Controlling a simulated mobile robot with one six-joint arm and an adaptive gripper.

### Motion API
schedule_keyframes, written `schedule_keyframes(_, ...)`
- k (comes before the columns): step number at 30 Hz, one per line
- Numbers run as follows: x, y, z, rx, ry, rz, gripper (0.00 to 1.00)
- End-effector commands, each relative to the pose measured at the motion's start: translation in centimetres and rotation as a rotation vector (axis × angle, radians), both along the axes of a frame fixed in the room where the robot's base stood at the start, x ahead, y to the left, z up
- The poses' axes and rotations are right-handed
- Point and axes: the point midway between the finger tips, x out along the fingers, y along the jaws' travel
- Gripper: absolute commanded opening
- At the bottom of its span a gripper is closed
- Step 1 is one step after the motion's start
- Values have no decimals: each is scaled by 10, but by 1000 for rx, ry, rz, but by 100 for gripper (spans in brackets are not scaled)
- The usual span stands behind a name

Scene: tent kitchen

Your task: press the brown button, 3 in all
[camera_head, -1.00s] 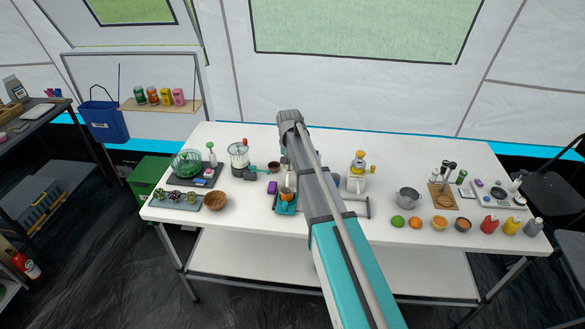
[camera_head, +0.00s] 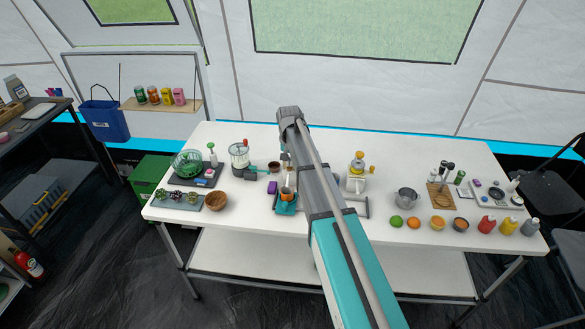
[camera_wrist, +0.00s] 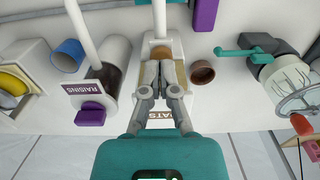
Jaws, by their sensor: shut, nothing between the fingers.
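In the wrist view my gripper (camera_wrist: 162,68) points at the oats dispenser (camera_wrist: 181,112), whose label is partly covered. Its fingertips are together, with nothing between them. A tan-brown part (camera_wrist: 160,44) of that dispenser shows around and beyond the fingertips. I cannot tell whether this is the brown button, or whether the fingertips touch it; much there is hidden by the fingers. The raisins dispenser (camera_wrist: 113,62) stands just left, with a purple button (camera_wrist: 90,114) below its label. In the head view my arm covers most of this area.
A brown cup (camera_wrist: 202,72) stands close right of the oats dispenser, and a blue cup (camera_wrist: 67,56) lies left. A machine with a teal crank (camera_wrist: 240,54) is farther right. The white table (camera_head: 330,220) has free room along its front.

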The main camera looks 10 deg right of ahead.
Motion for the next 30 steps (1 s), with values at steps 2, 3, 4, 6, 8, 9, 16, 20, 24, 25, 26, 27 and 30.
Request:
schedule_keyframes(2, 0, 0, 0, 0, 0, 0, 0)
schedule_keyframes(3, 0, 0, 0, 0, 0, 0, 0)
schedule_keyframes(4, 0, 0, 0, 0, 0, 0, 0)
schedule_keyframes(6, 0, 0, -1, 0, 0, 0, 0)
schedule_keyframes(8, 0, 0, -1, 0, 0, 0, 0)
schedule_keyframes(9, 0, 0, -2, 0, 0, 0, 0)
schedule_keyframes(16, 0, 0, -5, 0, 0, 0, 0)
schedule_keyframes(20, 0, 0, -7, 0, 0, 0, 0)
schedule_keyframes(24, 0, 0, -9, 0, 0, 0, 0)
schedule_keyframes(25, 0, 0, -9, 0, 0, 0, 0)
schedule_keyframes(26, 0, 0, -10, 0, 0, 0, 0)
schedule_keyframes(27, 0, 0, -10, 0, 0, 0, 0)
schedule_keyframes(30, 0, 0, -12, 0, 0, 0, 0)
